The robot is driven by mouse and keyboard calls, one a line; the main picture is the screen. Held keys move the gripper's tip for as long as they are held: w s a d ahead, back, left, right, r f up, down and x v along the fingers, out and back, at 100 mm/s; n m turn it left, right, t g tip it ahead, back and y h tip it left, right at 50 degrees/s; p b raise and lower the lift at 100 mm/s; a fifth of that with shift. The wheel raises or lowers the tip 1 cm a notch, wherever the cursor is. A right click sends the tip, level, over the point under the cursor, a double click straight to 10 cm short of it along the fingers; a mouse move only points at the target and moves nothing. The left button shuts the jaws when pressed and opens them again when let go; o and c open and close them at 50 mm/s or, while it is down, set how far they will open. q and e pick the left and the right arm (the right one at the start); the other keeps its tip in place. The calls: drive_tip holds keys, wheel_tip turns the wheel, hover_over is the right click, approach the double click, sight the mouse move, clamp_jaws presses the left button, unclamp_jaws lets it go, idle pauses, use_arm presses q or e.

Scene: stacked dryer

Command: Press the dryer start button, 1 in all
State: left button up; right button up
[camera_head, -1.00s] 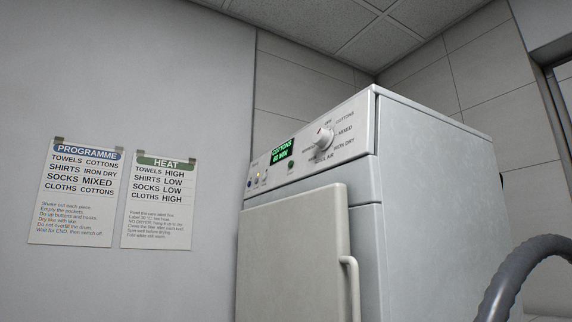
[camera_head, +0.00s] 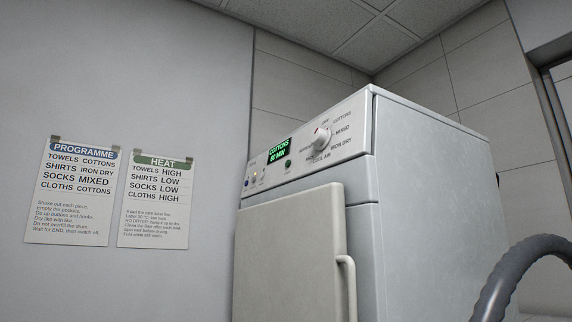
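The white dryer (camera_head: 415,200) stands right of centre, its sloped control panel (camera_head: 350,160) facing left and towards me. A green-lit display (camera_head: 279,150) reads COTTONS and 60 MIN. A round programme dial (camera_head: 321,136) sits right of the display. A small dark green button (camera_head: 288,164) sits just under the display; its label is too small to read. Small buttons or lamps (camera_head: 256,176), one lit orange, sit at the panel's left end. The dryer door (camera_head: 295,255) with its white handle (camera_head: 347,285) looks closed. Neither gripper is in view.
Two notices, PROGRAMME (camera_head: 70,192) and HEAT (camera_head: 157,200), hang on the grey wall left of the dryer. A grey ribbed hose (camera_head: 510,270) curves at the lower right. A tiled wall (camera_head: 470,75) stands behind the dryer.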

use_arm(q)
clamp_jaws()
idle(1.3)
